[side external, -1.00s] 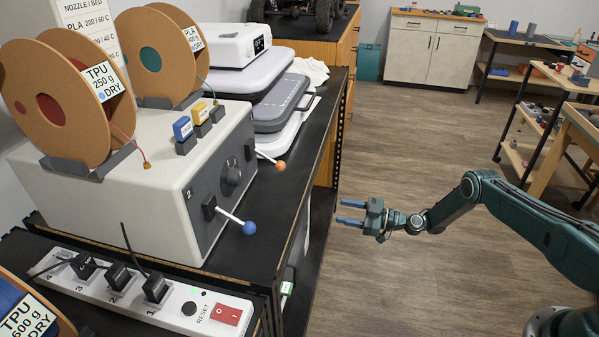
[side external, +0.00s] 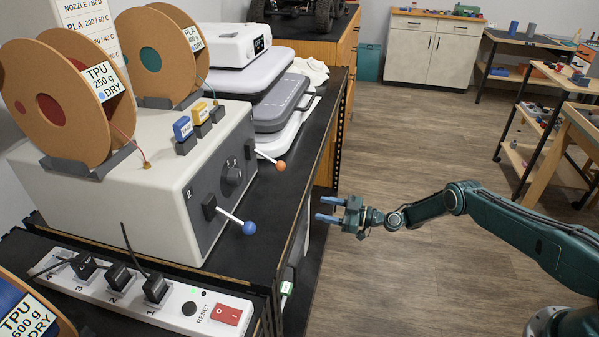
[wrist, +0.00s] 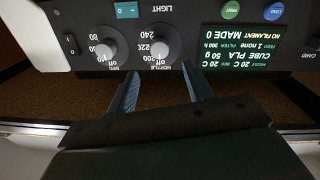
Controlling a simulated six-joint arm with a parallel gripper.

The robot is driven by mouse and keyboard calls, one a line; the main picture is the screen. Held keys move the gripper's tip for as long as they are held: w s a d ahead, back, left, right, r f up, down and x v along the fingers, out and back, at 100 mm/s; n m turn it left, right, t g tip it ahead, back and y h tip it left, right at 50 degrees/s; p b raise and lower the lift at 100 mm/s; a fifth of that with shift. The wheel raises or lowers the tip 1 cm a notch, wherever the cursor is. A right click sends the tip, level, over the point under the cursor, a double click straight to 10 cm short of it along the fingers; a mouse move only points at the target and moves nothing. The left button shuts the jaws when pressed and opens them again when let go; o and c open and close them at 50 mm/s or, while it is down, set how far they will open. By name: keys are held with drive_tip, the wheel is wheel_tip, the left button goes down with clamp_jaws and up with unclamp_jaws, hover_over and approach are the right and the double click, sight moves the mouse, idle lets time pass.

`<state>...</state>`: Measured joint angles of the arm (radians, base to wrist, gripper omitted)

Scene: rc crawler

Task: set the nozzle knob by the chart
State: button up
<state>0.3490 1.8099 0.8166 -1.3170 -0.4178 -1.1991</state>
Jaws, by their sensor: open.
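In the wrist view the picture is upside down and shows a dark control panel. The nozzle knob (wrist: 159,48) is round and grey, with marks for off, 200, 220 and 240 around it; its pointer is too small to read. My gripper (wrist: 162,87) is open and empty, with its blue fingers apart below this knob in the picture. In the side view my gripper (side external: 325,209) is beyond the front edge of the black bench. The chart (side external: 95,22), headed NOZZLE / BED, stands behind the spools, partly hidden; a PLA 200 / 60 C row shows.
A similar bed knob (wrist: 105,48) sits beside the nozzle knob. A lit display (wrist: 250,45) reads NO FILAMENT and MADE 0. A pale filament box (side external: 130,190) with a blue-ended lever (side external: 249,227) and an orange-ended lever (side external: 281,165) stands on the bench. The floor around my arm is clear.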

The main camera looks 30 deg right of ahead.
drive_tip(key=x, duration=0.7)
drive_tip(key=shift+a, duration=0.15)
idle(0.3)
drive_tip(key=shift+w, duration=0.2)
drive_tip(key=c, duration=1)
drive_tip(key=shift+o, duration=0.2)
drive_tip(key=shift+m, duration=0.5)
drive_tip(key=m, duration=0.7)
drive_tip(key=shift+m+g, duration=0.3)
drive_tip(key=shift+m, duration=0.1)
